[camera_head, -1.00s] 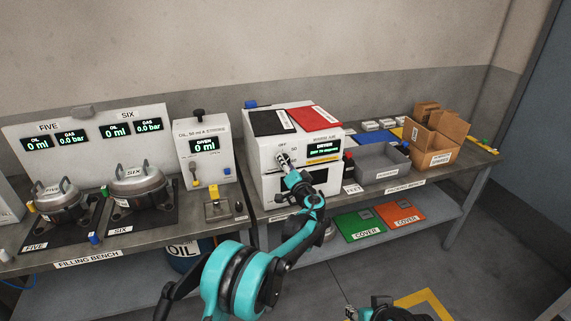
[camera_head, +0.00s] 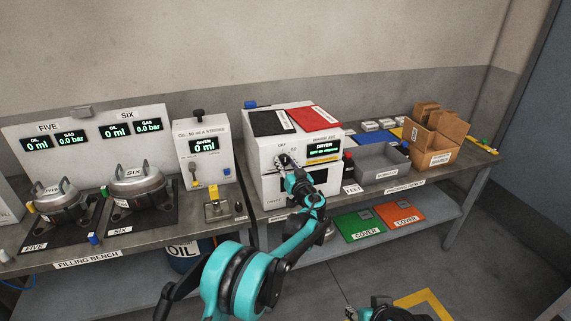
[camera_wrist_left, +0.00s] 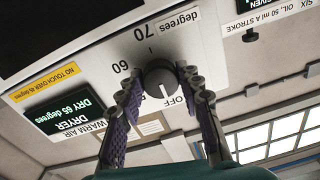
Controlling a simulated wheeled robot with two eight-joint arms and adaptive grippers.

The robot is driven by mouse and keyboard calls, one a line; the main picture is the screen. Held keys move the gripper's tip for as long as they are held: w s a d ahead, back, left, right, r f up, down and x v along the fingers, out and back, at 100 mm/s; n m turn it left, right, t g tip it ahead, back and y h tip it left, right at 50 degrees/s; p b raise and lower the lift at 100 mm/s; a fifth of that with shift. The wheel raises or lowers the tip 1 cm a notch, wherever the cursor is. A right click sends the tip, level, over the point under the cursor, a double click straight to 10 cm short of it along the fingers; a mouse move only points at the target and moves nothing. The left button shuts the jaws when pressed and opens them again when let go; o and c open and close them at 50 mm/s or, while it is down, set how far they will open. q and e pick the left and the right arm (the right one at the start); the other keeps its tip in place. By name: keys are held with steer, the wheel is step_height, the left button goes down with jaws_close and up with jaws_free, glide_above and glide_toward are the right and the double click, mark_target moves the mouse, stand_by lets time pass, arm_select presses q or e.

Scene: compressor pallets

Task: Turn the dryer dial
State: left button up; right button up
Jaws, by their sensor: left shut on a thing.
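The dryer (camera_head: 265,185) is a white box on the bench, with its lit display (camera_head: 324,148) on the front. In the left wrist view, upside down, the display (camera_wrist_left: 66,112) reads DRY 65 degrees. The dark round dial (camera_wrist_left: 160,78) has a white mark on its lower side in that picture. Labels 60, 70 degrees and OFF surround it. My left gripper (camera_head: 284,162) is at the dryer's front and hides most of the dial there. In the wrist view its fingers (camera_wrist_left: 160,88) are shut on the dial from both sides. Part of my right arm (camera_head: 385,313) shows at the bottom edge.
Black and red covers (camera_head: 312,117) lie on top of the dryer. A grey bin (camera_head: 381,178) and cardboard box (camera_head: 447,135) stand to its right. The oil unit (camera_head: 203,150) stands left. Green and orange covers (camera_head: 360,226) lie on the lower shelf.

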stand_by(0.5)
arm_select(q)
steer(key=o, duration=1.2)
steer(key=shift+c, duration=0.2)
steer(key=v, duration=1.2)
